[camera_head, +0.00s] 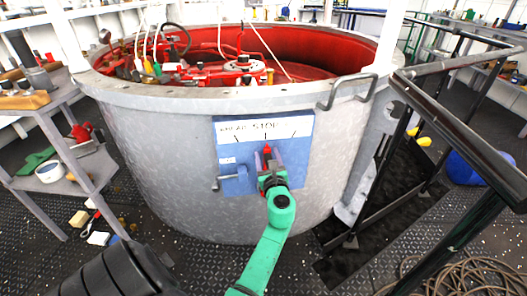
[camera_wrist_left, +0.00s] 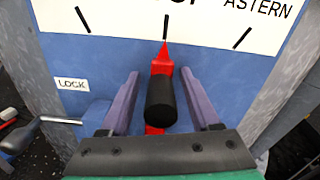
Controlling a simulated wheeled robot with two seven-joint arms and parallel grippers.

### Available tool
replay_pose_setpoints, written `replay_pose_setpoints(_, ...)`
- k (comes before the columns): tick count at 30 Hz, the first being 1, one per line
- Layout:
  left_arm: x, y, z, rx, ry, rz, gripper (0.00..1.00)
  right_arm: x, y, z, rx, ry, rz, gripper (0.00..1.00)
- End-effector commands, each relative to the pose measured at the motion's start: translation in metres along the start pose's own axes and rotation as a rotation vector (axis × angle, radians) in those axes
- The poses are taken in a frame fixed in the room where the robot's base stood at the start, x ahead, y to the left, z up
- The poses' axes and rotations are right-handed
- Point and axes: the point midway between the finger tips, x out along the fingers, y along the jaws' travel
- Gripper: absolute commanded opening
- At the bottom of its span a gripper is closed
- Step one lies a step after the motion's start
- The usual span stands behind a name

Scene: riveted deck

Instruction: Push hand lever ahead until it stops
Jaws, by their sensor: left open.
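The hand lever (camera_head: 267,150) is red with a black grip and stands on a blue panel (camera_head: 297,155) on the side of a grey round tank. In the left wrist view the lever's black grip (camera_wrist_left: 161,103) lies between my purple fingers, with gaps on both sides. The lever's red tip points at the middle mark of the white scale plate (camera_head: 290,127), under STOP. ASTERN is at the right in the wrist view; AHEAD is at the left in the head view. My left gripper (camera_head: 268,179) is open around the grip. My right gripper is not in view.
A small grey lock handle (camera_head: 216,184) sticks out left of the lever, by a LOCK label (camera_wrist_left: 72,84). A bent grey handle (camera_head: 347,91) is on the tank rim. Black railings (camera_head: 455,130) stand at the right, a grey shelf rack (camera_head: 60,150) at the left.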

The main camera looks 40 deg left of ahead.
Motion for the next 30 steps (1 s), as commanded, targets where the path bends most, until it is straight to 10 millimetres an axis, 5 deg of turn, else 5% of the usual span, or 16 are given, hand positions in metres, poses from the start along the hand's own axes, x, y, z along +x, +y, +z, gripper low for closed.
replay_pose_setpoints(5, 0.0000, -0.0001, 0.0004, 0.000, 0.000, 0.000, 0.63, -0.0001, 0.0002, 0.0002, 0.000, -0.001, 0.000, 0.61)
replay_pose_setpoints(10, 0.0002, 0.0000, 0.0003, 0.000, 0.000, 0.000, 0.00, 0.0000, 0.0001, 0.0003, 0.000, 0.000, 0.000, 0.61)
replay_pose_setpoints(30, 0.0003, -0.0001, 0.0003, -0.004, 0.000, -0.001, 0.00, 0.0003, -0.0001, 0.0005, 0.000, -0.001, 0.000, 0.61)
